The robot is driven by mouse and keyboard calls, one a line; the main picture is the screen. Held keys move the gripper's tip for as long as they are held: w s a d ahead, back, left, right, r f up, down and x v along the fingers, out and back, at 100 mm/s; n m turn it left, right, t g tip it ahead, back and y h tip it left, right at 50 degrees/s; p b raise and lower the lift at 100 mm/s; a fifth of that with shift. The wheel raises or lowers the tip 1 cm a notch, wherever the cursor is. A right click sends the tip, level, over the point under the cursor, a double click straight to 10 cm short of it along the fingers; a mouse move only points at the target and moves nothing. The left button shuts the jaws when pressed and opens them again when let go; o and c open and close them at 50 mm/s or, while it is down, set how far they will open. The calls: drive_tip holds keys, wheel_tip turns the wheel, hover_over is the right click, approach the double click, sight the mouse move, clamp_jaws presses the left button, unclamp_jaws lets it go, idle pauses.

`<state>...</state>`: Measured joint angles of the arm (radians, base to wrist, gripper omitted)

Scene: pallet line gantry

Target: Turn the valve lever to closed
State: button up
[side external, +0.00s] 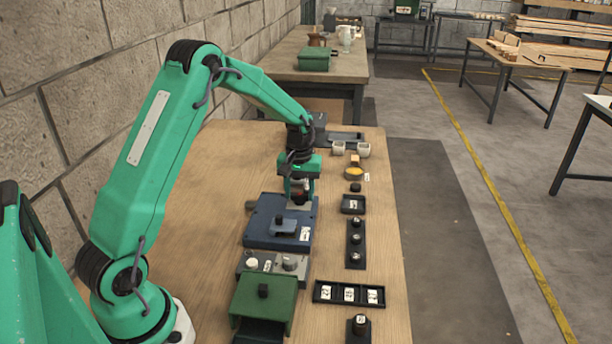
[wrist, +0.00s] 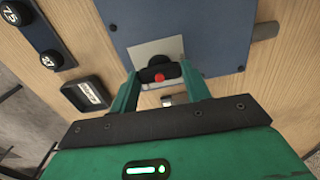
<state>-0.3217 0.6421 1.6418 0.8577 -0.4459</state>
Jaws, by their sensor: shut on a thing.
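The valve lever (wrist: 157,75) is a dark handle with a red end, on a pale metal plate (wrist: 150,50) over a blue panel. My gripper (wrist: 162,84) has its two green fingers on either side of the lever, shut on it. In the side external view my gripper (side external: 299,190) points down at the far end of the blue box (side external: 262,236). There the lever is mostly hidden between the fingers, and I cannot tell its angle.
A green box (side external: 263,296) and a grey unit with knobs (side external: 272,265) stand nearer the camera. Black trays (side external: 350,292) and a row of buttons (side external: 355,243) lie to the right. Small cups (side external: 363,150) stand beyond.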

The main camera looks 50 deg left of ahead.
drive_tip(key=shift+m, duration=0.3)
drive_tip(key=m, duration=1.2)
drive_tip(key=shift+m, duration=0.3)
drive_tip(key=m, duration=0.4)
drive_tip(key=shift+m, duration=0.3)
drive_tip(key=shift+r, duration=0.1)
drive_tip(key=o, duration=1)
